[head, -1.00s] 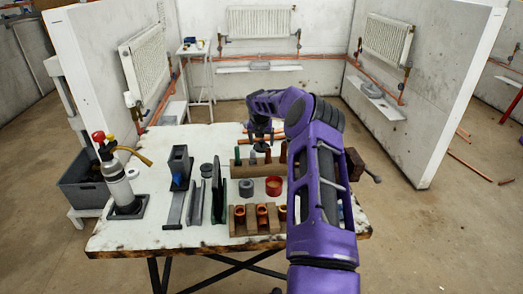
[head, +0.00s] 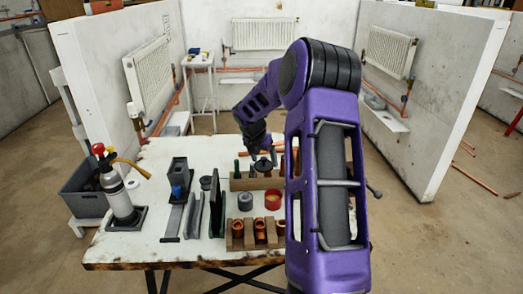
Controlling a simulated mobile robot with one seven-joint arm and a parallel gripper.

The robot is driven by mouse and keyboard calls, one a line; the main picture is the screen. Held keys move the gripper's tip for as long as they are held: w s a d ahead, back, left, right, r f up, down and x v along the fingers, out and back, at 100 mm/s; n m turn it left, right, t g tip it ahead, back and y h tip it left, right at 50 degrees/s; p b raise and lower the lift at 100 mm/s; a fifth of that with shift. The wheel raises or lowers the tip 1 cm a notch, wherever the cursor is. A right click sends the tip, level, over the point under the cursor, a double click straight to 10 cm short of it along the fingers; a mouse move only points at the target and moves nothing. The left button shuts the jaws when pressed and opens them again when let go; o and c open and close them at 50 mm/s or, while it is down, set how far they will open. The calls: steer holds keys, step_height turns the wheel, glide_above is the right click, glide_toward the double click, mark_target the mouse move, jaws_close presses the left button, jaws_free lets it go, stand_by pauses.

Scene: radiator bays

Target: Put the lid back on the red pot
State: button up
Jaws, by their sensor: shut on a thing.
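The red pot (head: 273,201) stands upright and open on the white workbench, with a tan content showing inside. A dark round lid (head: 263,165) is under my gripper (head: 263,152), behind the pot and a little to its left in the picture. My gripper is shut on the lid and holds it above or close to the rear wooden block; the exact height is hard to tell. The fingertips are small and partly hidden by the wrist.
A rear wooden rack (head: 243,182) with upright pieces and a front rack (head: 240,240) with copper fittings flank the pot. A grey round tin (head: 245,201) stands left of it. Metal channels (head: 193,215) and a gas torch (head: 118,200) stand further left.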

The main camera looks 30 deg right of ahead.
steer(key=s+f+b, duration=0.1)
steer(key=s, duration=0.1)
steer(key=s+f+m+b, duration=0.1)
steer(key=s+f+b, duration=0.1)
steer(key=s+f+m+b, duration=0.1)
steer(key=s+b, duration=0.1)
steer(key=s, duration=0.1)
steer(key=shift+s+a+f+g, duration=0.1)
steer(key=shift+a+f+g, duration=0.2)
steer(key=shift+g, duration=0.1)
steer(key=shift+f+b, duration=0.4)
steer(key=shift+f, duration=0.45)
steer(key=shift+p, duration=0.6)
stand_by(0.6)
steer(key=shift+f+p, duration=0.15)
steer(key=shift+p, duration=0.25)
stand_by(1.4)
steer(key=o, duration=1.1)
